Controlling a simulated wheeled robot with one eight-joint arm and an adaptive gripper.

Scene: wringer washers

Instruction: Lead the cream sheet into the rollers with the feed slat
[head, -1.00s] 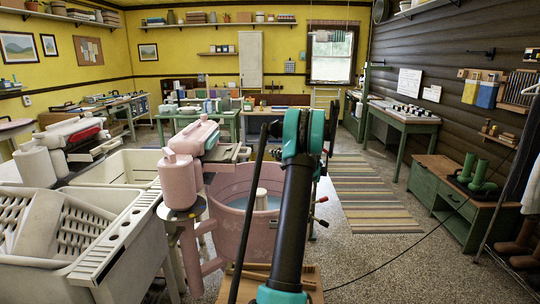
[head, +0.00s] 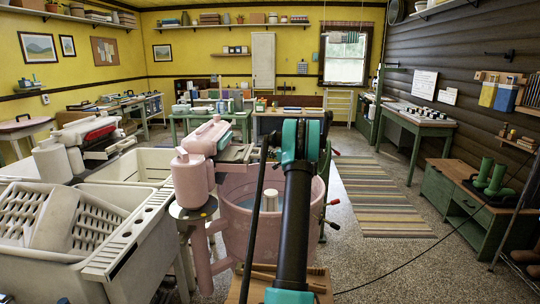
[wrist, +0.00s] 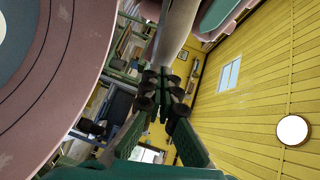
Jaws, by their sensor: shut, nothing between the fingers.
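The pink wringer washer has an open tub (head: 245,230) and a pink wringer head (head: 209,137) on a pink post (head: 191,180), just left of my arm in the head view. I cannot make out the rollers clearly, nor a cream sheet or feed slat for certain. Thin wooden pieces lie on a wooden top (head: 318,282) at the bottom, partly behind my arm. My gripper (wrist: 162,92) is shut and empty in the wrist view, with a round pink rim (wrist: 85,80) beside it on the left. My arm hides the gripper in the head view.
White laundry tubs (head: 125,240) with a ribbed board stand at left. A second wringer (head: 80,135) in white and red is behind them. A striped rug (head: 385,195) lies on open floor at right. A green cabinet (head: 465,200) stands by the dark wall.

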